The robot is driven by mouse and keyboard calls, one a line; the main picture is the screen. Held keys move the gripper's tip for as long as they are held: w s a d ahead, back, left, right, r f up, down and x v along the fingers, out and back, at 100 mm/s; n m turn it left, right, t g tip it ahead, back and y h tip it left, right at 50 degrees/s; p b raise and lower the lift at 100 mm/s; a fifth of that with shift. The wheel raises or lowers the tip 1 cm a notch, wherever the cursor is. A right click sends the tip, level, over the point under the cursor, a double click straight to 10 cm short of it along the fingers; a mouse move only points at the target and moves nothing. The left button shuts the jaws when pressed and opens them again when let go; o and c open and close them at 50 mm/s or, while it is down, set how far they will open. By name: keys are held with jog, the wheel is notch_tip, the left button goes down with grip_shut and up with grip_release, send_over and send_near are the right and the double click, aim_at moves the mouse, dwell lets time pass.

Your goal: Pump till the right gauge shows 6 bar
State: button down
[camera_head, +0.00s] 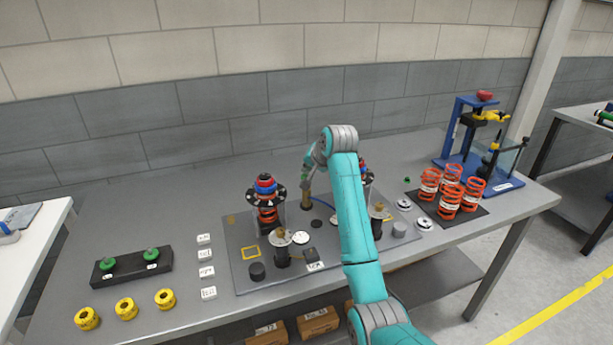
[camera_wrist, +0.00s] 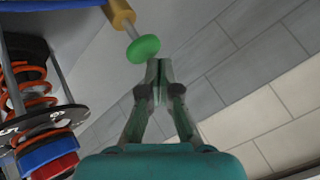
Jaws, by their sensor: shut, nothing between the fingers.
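A brass-coloured pump cylinder (camera_head: 306,201) stands on the grey fixture plate (camera_head: 245,285), between two spring struts. In the wrist view, a green round knob (camera_wrist: 143,48) sits on a pale rod coming out of the yellow-brown cylinder (camera_wrist: 120,14). My gripper (camera_head: 308,180) is above the cylinder in the head view. In the wrist view, my gripper (camera_wrist: 158,66) is shut and empty, its tips close beside the knob; I cannot tell if they touch. A white round dial (camera_head: 300,238) lies on the plate's front half. My arm hides part of the right side, and no reading is legible.
The left strut (camera_head: 267,212) has an orange spring and blue and red caps; it shows close in the wrist view (camera_wrist: 30,90). The right strut (camera_head: 366,174) is partly behind my arm. Orange springs (camera_head: 450,190) and a blue press (camera_head: 462,130) stand right. Yellow rings (camera_head: 126,308) lie front left.

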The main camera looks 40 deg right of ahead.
jog(key=shift+f, duration=1.3)
dwell(1.4)
jog(key=shift+r, duration=1.75)
jog(key=shift+r, duration=0.15)
jog(key=shift+r, duration=2.35)
